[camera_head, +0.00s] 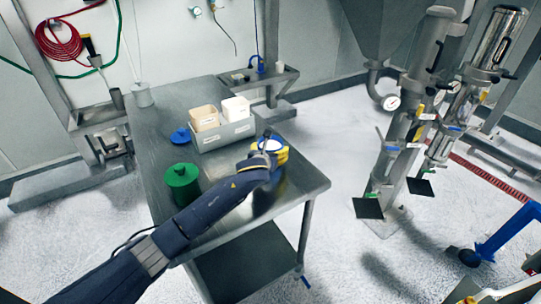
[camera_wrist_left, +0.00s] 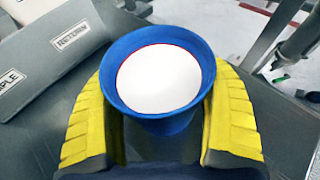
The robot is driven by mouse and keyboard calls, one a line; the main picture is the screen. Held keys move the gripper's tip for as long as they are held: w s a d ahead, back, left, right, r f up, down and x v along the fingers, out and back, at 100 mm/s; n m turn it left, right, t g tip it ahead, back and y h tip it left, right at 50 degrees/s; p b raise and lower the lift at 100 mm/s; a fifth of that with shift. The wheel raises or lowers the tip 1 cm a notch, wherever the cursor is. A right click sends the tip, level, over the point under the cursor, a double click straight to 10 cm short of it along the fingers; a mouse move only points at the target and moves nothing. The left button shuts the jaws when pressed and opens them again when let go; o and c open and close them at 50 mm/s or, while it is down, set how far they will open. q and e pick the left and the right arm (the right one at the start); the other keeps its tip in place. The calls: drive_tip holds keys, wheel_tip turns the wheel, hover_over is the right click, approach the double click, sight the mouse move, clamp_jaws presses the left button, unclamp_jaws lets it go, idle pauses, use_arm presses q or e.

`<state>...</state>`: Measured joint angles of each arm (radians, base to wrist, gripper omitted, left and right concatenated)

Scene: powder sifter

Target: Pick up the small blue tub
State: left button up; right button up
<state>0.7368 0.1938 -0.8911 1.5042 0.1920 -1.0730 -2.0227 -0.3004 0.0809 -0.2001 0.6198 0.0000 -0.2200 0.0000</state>
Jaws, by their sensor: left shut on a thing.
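The small blue tub (camera_wrist_left: 165,122) is upright between the yellow fingers of my left gripper (camera_wrist_left: 162,95) in the left wrist view. It has a wide blue rim and is filled with smooth white material. The fingers are shut on its two sides. In the head view my left gripper (camera_head: 270,154) is over the right part of the steel table, and the white top of the tub (camera_head: 270,145) shows between the fingers. Whether the tub's base touches the table cannot be told.
A grey tray (camera_head: 225,137) with a beige bin (camera_head: 205,118) and a white bin (camera_head: 236,108) stands behind the gripper. A blue lid (camera_head: 180,136) lies left of it. A green container (camera_head: 182,181) stands near the table's left edge (camera_head: 150,190). Metal columns stand right.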

use_arm(q)
drive_tip(key=shift+r, duration=0.1)
wheel_tip(320, 180, up, 20)
idle(0.6)
idle(0.4)
drive_tip(key=shift+r, duration=2.45)
drive_tip(key=shift+a, duration=0.1)
idle(0.7)
idle(0.5)
